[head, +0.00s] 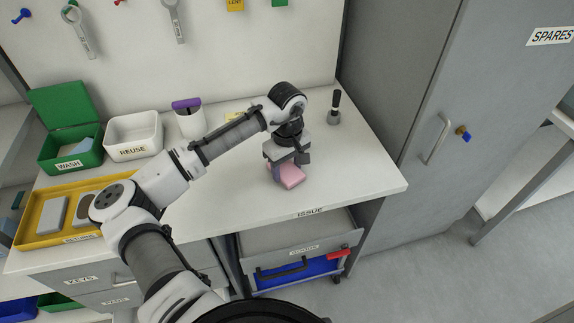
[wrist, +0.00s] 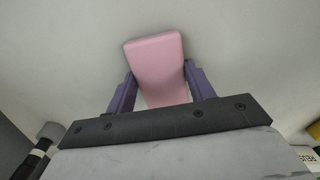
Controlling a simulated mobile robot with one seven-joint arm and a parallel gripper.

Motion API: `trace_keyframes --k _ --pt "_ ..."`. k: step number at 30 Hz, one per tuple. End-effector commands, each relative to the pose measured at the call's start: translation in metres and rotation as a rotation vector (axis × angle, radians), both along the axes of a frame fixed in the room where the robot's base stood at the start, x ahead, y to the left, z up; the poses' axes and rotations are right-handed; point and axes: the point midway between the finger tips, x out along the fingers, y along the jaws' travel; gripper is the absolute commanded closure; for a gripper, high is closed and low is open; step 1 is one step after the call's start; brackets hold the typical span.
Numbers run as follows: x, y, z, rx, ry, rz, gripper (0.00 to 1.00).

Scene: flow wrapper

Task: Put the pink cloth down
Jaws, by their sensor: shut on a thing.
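The pink cloth (head: 291,176) is a folded block at the right part of the white worktop (head: 350,190). My gripper (head: 286,168) points down over it and is shut on it. In the wrist view the pink cloth (wrist: 157,66) sits between the two purple fingers of my gripper (wrist: 160,90), with its far end sticking out beyond them. The cloth is at or very near the worktop surface; I cannot tell whether it touches.
A dark-handled tool (head: 334,108) stands behind the gripper to the right. A green WASH bin (head: 70,148), a white REUSE bin (head: 133,137), a purple-topped container (head: 190,120) and a yellow tray (head: 48,238) are at the left. Worktop around the cloth is clear; a grey cabinet (head: 400,110) stands right.

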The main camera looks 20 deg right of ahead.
Motion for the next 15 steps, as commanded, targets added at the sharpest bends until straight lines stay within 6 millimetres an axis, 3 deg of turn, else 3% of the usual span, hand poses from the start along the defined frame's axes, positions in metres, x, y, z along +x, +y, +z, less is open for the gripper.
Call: trace_keyframes --k 1,2,6,15 --pt "-0.0001 -0.0002 -0.0022 0.000 0.001 0.000 0.68" --pt "0.0000 0.0000 -0.0013 0.000 0.000 0.000 0.43" --pt "0.0000 0.0000 -0.0011 0.000 0.000 0.000 0.25" --pt "0.0001 0.0000 0.0001 0.000 -0.001 0.000 0.25"
